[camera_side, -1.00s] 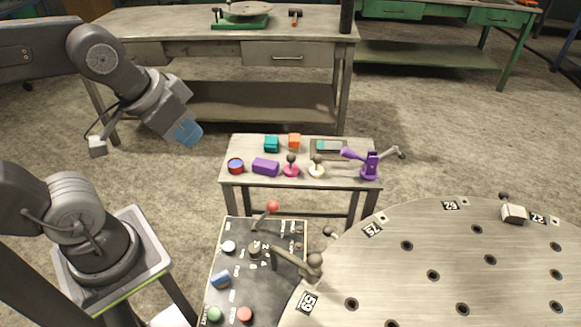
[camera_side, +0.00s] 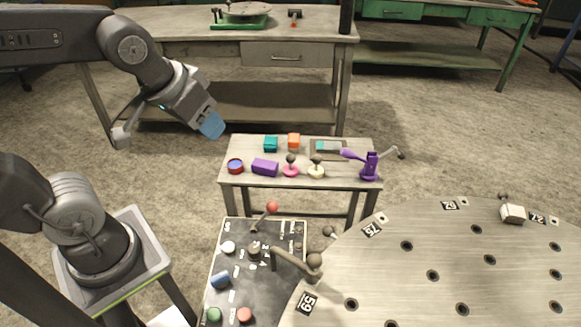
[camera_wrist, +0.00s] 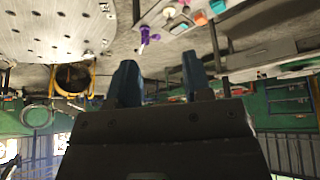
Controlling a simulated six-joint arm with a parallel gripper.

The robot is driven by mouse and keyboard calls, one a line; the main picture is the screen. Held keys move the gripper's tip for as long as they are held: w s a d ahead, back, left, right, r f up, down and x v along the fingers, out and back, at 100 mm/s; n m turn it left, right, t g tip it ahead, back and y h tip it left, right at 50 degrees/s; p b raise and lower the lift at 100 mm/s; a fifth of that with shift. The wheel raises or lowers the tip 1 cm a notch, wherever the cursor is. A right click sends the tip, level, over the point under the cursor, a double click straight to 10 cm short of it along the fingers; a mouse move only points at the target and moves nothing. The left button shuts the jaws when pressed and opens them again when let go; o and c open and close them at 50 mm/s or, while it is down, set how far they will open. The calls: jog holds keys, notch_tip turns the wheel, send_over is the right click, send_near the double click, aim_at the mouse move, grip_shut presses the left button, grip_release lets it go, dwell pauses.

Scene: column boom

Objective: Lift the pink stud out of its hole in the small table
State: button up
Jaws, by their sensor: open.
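The pink stud (camera_side: 291,169) has a pink disc-shaped base and a dark round knob on top. It stands upright on the small table (camera_side: 333,181), between a purple block and a cream stud; its hole is hidden beneath it. In the wrist view the pink stud (camera_wrist: 184,2) seems to show only at the top edge. My gripper (camera_side: 211,125) is up and left of the small table, apart from everything. Its two blue fingers show spread and empty in the wrist view (camera_wrist: 160,82).
The small table also bears a purple block (camera_side: 265,167), a red-blue cup (camera_side: 235,166), teal (camera_side: 271,144) and orange (camera_side: 294,142) blocks, a cream stud (camera_side: 316,171) and a purple lever device (camera_side: 369,166). A control panel (camera_side: 240,262) and a round plate (camera_side: 410,285) stand in front.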

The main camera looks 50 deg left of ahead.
jog(key=w+a+f+n+y, duration=0.1)
jog(key=w+f+n, duration=0.1)
jog(key=w, duration=0.3)
jog(key=w+a+f+n, duration=0.1)
jog(key=w+a+n, duration=0.1)
jog(key=w, duration=0.3)
jog(key=n+g+y, duration=0.1)
jog(key=n, duration=0.5)
send_over(290, 156)
jog(key=s+d, duration=0.3)
jog(key=s, duration=0.2)
notch_tip(290, 156, down, 17)
jog(key=x, duration=0.7)
jog(key=shift+w+a+f, duration=0.1)
jog(key=shift+f, duration=0.15)
jog(key=shift+x, duration=3.1)
jog(key=shift+w+a+r, duration=0.1)
jog(key=shift+w, duration=0.05)
jog(key=c, duration=0.7)
notch_tip(290, 156, up, 10)
jog(key=shift+r, duration=0.1)
